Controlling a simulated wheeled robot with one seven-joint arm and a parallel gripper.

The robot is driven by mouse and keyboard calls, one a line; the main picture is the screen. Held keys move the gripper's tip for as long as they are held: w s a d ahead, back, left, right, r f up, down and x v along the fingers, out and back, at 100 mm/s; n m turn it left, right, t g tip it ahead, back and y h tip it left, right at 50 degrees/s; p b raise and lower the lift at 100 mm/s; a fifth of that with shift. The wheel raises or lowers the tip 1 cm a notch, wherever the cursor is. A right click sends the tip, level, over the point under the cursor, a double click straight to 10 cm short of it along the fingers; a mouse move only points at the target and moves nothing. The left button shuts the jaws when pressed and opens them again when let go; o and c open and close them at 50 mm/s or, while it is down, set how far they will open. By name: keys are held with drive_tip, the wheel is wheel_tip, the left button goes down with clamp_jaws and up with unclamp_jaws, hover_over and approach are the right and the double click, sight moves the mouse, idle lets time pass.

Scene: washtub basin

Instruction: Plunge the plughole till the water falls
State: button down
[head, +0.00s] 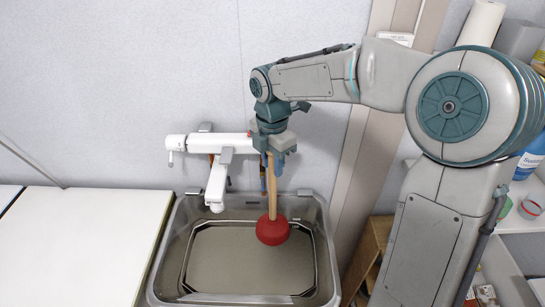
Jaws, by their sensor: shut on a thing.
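A plunger with a red rubber cup (272,230) and a wooden handle (271,190) hangs upright over the back right part of the grey basin (325,240). My gripper (271,152) is shut on the upper end of the handle. The cup's lower edge appears at or near the water (235,262), but I cannot tell whether it touches. The water looks murky and fills the bottom of the basin. The plughole is not visible.
A white tap (217,185) reaches over the basin's back edge, just left of the plunger. A white counter (75,245) lies clear on the left. Shelves with a blue-labelled bottle (530,160) and tubs stand at the right.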

sight(273, 220)
wheel_tip(273, 220, down, 22)
drive_tip(key=b, duration=1.2)
drive_tip(key=shift+b, duration=0.35)
drive_tip(key=shift+f, duration=0.35)
drive_tip(key=shift+p, duration=0.4)
idle(0.5)
drive_tip(key=shift+f, duration=0.25)
idle(0.4)
drive_tip(key=shift+f+b, duration=0.5)
drive_tip(key=shift+r, duration=0.15)
